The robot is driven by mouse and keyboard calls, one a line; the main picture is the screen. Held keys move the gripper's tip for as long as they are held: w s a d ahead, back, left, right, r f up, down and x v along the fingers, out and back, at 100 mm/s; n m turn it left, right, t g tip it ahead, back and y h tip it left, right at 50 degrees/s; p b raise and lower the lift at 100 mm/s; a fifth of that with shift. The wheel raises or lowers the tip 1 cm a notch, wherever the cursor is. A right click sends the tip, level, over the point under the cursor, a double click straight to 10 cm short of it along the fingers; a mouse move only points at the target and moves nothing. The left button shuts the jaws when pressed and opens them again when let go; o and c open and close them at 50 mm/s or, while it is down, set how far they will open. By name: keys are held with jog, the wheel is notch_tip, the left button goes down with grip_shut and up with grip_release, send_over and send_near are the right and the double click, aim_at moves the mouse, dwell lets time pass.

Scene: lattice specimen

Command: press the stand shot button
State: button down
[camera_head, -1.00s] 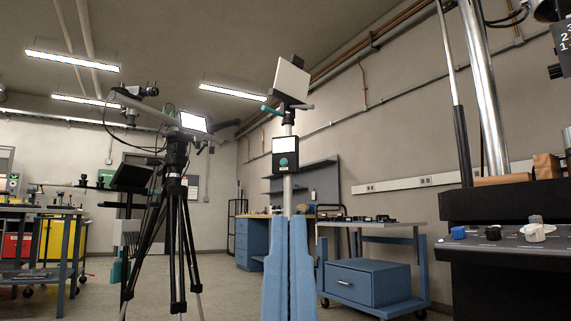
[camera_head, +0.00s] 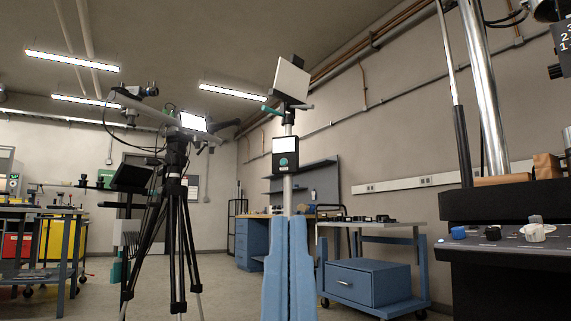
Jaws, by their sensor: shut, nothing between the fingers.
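A dark box with a white label and a round green button (camera_head: 284,162) is fixed to the upright pole of a stand (camera_head: 287,190) in the middle of the view. The button faces me and nothing touches it. My gripper is not in view.
A black tripod (camera_head: 178,220) with cameras and a lit screen (camera_head: 193,121) stands left of the stand. A blue wheeled cart (camera_head: 370,282) is to the right. A dark machine console (camera_head: 510,238) with knobs fills the right edge. Open floor shows between tripod and stand.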

notch_tip(320, 180, up, 70)
jog(key=p, duration=7)
jog(key=shift+a, duration=0.1)
